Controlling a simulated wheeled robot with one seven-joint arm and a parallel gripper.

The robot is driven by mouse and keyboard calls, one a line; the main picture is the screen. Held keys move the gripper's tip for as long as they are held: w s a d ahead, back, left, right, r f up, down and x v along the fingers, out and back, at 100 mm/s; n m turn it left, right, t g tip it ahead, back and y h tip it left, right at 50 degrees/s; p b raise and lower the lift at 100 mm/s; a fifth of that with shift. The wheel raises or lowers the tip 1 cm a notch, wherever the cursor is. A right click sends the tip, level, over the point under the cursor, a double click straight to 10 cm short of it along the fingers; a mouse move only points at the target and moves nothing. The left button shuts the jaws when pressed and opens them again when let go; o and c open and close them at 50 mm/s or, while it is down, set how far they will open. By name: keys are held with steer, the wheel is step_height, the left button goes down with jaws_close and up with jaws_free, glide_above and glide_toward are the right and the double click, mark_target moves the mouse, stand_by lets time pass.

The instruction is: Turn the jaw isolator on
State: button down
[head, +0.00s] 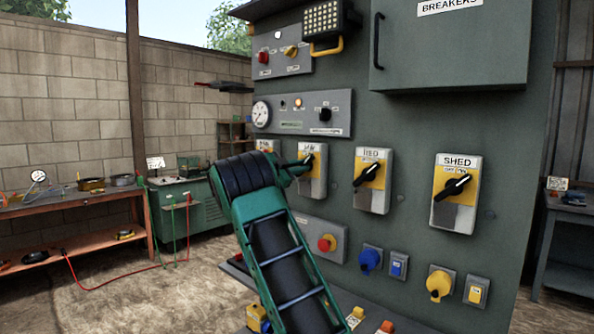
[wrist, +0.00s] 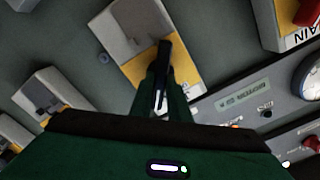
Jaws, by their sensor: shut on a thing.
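The jaw isolator (head: 318,180) is a grey box with a yellow plate on the green panel, second from left in the isolator row. Its small label is hard to read. My gripper (head: 302,167) is at its black rotary handle, coming from the left in the head view. In the wrist view the jaws (wrist: 161,90) are shut on the black handle (wrist: 164,62), in front of the yellow plate (wrist: 135,72). The handle's lower part is hidden between the fingers, and the head view mostly hides it, so I cannot read its setting.
The feed isolator (head: 373,196) and SHED isolator (head: 458,205) stand to the right, their handles slanted. Another isolator (head: 268,146) is partly hidden at left. A gauge panel (head: 340,116) with a lit amber lamp is above; a red stop button (head: 326,243) is below.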

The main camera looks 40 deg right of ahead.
steer(key=shift+w+a+f+m, duration=0.2)
steer(key=shift+w+f+m, duration=0.1)
steer(key=shift+m, duration=0.2)
steer(key=c, duration=1.8)
jaws_free()
steer(key=shift+o, duration=0.6)
steer(key=shift+s+d+r, duration=0.1)
steer(key=shift+s+r, duration=0.05)
steer(key=a, duration=1)
steer(key=shift+s+a, duration=0.35)
steer(key=shift+a, duration=0.05)
